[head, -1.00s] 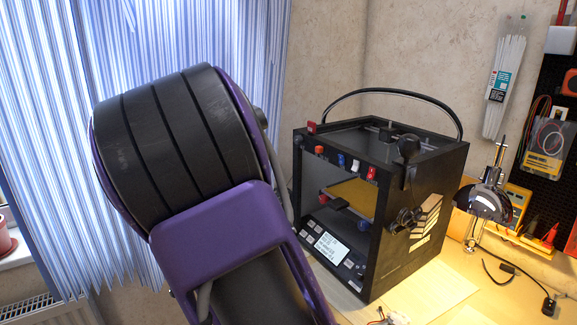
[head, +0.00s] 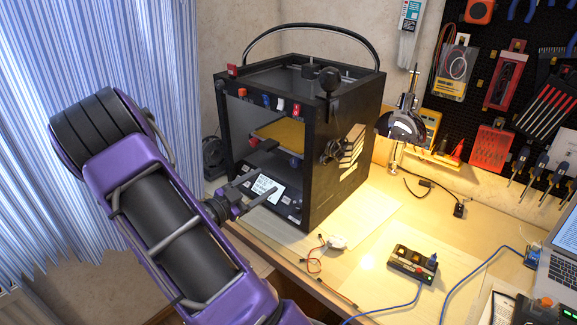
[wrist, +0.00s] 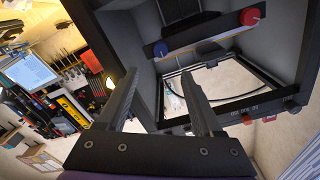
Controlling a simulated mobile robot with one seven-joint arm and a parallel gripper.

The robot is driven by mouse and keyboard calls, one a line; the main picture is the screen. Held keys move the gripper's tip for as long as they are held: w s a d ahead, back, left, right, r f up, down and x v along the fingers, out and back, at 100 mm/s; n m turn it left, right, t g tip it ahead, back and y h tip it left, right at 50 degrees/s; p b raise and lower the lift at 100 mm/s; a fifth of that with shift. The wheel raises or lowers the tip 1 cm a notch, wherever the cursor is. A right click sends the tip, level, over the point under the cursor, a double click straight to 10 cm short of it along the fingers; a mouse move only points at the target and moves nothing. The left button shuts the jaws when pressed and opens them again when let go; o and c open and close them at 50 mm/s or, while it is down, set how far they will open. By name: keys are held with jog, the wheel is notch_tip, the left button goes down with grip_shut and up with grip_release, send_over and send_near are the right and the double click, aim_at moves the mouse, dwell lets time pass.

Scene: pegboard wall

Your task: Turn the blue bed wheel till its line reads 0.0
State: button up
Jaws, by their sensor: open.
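The blue bed wheel (wrist: 160,48) sits on the front edge of the print bed, past my fingers in the wrist view. A red wheel (wrist: 251,16) is on the same edge to its right. In the head view the yellow-topped bed (head: 281,132) is inside the black printer (head: 340,150). My gripper (head: 261,186) is open and empty in front of the printer's lower front, its fingers overlapping the screen (head: 268,187). The wrist view also shows my gripper (wrist: 160,80), with the blue wheel beyond the gap between its fingers. The screen's lines are too small to read.
The printer's dark frame surrounds the front opening. Coloured clips (head: 266,100) line its top front edge. A lamp (head: 403,125) stands to its right. Loose wires (head: 318,262) and a small control box (head: 412,262) lie on the wooden bench.

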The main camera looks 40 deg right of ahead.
aim_at(293, 163)
jog(key=d, duration=1.1)
jog(key=shift+w+d, duration=0.1)
jog(key=shift+w, duration=0.3)
grip_shut()
